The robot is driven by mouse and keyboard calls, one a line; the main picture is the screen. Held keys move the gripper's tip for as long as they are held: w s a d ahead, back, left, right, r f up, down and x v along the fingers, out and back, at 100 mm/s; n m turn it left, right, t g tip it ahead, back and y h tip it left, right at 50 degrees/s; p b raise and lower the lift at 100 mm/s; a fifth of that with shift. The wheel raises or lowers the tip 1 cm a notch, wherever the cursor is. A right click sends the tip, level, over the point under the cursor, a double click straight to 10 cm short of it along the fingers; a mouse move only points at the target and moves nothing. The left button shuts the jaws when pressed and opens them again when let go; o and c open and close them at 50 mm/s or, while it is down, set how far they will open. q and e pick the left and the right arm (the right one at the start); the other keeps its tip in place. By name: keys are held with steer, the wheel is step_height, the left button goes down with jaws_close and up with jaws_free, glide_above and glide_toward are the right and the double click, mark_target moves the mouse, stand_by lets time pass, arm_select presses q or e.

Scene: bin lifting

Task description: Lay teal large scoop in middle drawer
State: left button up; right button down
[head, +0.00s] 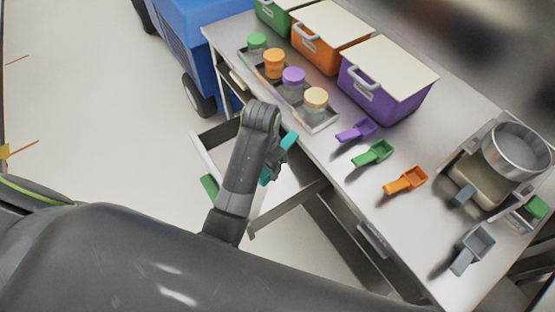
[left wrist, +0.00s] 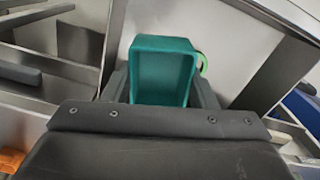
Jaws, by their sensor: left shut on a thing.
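The teal large scoop is held in my left gripper (head: 278,158). Parts of the scoop (head: 290,141) show on both sides of the gripper in the head view, and the rest is hidden by the arm. In the left wrist view the open cup of the scoop (left wrist: 163,70) shows between the fingers. The middle drawer (head: 290,207) is pulled open from the workbench. The gripper and scoop are over the drawer in the head view; I cannot tell their height above its floor. My right gripper is not in view.
On the bench (head: 330,160) lie a purple scoop (head: 357,131), a green scoop (head: 374,153), an orange scoop (head: 406,181) and a grey scoop (head: 473,248). Jars (head: 293,77), lidded bins (head: 385,85) and a metal bowl (head: 518,150) stand there too. A blue cart (head: 187,45) is behind.

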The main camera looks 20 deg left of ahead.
arm_select(q)
steer(key=shift+s+d+n, duration=0.25)
steer(key=shift+d+n, duration=0.05)
steer(key=shift+n, duration=0.4)
glide_above(279, 192)
steer(key=s+a, duration=0.3)
steer(key=f, duration=1.3)
steer(key=shift+d+f, duration=0.25)
steer(key=shift+f, duration=0.1)
steer(key=w+d, duration=0.2)
steer(key=w, duration=0.1)
steer(key=shift+d+f, duration=0.3)
steer(key=shift+f, duration=0.1)
steer(key=shift+a+f, duration=0.1)
steer(key=shift+f, duration=0.1)
steer(key=shift+f, duration=0.1)
steer(key=o, duration=1.1)
steer(key=shift+f, duration=0.1)
steer(key=shift+c, duration=0.2)
step_height(279, 192, up, 12)
steer(key=shift+r+p, duration=0.2)
steer(key=shift+p, duration=0.25)
